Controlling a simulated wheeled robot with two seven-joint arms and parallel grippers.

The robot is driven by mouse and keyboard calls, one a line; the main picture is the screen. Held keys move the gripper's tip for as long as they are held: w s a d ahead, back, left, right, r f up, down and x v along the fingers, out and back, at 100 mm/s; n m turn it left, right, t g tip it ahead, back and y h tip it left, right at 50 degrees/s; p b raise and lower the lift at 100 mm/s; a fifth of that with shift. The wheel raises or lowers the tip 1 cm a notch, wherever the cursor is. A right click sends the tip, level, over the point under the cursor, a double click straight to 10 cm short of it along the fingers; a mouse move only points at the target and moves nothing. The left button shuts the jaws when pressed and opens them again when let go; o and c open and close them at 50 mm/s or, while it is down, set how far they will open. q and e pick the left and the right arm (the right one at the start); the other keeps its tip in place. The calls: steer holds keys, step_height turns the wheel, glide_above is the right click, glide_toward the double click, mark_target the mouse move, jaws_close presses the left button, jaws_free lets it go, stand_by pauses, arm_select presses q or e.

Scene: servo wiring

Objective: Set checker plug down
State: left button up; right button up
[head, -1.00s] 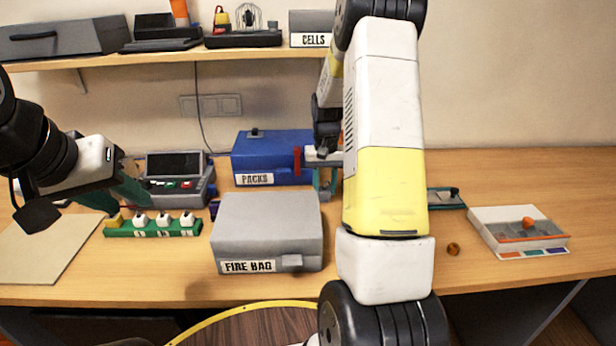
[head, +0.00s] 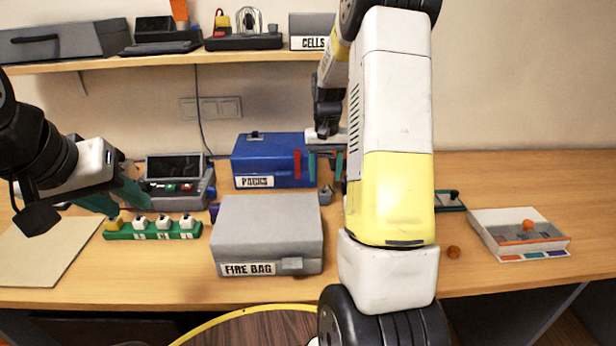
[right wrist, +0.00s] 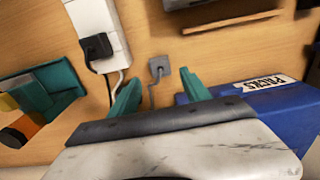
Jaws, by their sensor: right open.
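The checker plug, a small grey block (head: 326,195), sits on the desk just right of the blue PACKS box. In the right wrist view the grey plug (right wrist: 160,66) lies on the wood with a grey cord running from it. My right gripper (head: 325,168) is above and behind the plug, open and empty. Its two teal fingers (right wrist: 159,92) are apart, and the plug shows beyond them, not touched. My left gripper (head: 130,206) hangs at the left over the green switch strip (head: 152,234), fingers apart with nothing seen between them.
The blue PACKS box (head: 268,160) and grey FIRE BAG case (head: 267,235) stand close by. A white power strip (right wrist: 97,18) with a black plug (right wrist: 97,47) lies near the grey plug. A white tray (head: 500,250) sits right. My right arm hides part of the desk.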

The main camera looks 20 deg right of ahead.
mark_target(324, 193)
steer(key=s+a+r+n+t, duration=0.1)
steer(key=s+a+r, duration=0.25)
steer(key=r, duration=0.25)
steer(key=s+a+r+t+y, duration=0.1)
steer(key=s+a+r, duration=0.1)
steer(key=s+r, duration=0.25)
steer(key=s+a+r+n+t, duration=0.1)
steer(key=s+a+r, duration=0.15)
steer(key=r, duration=0.35)
steer(key=s+a+t, duration=0.1)
steer(key=s+a, duration=0.1)
steer(key=s, duration=0.5)
steer(key=s+a+r+n+t+y, duration=0.1)
steer(key=s+a+t, duration=0.1)
steer(key=s, duration=0.5)
steer(key=shift+s+a+n, duration=0.2)
steer(key=shift+a+n, duration=0.1)
steer(key=shift+a, duration=0.55)
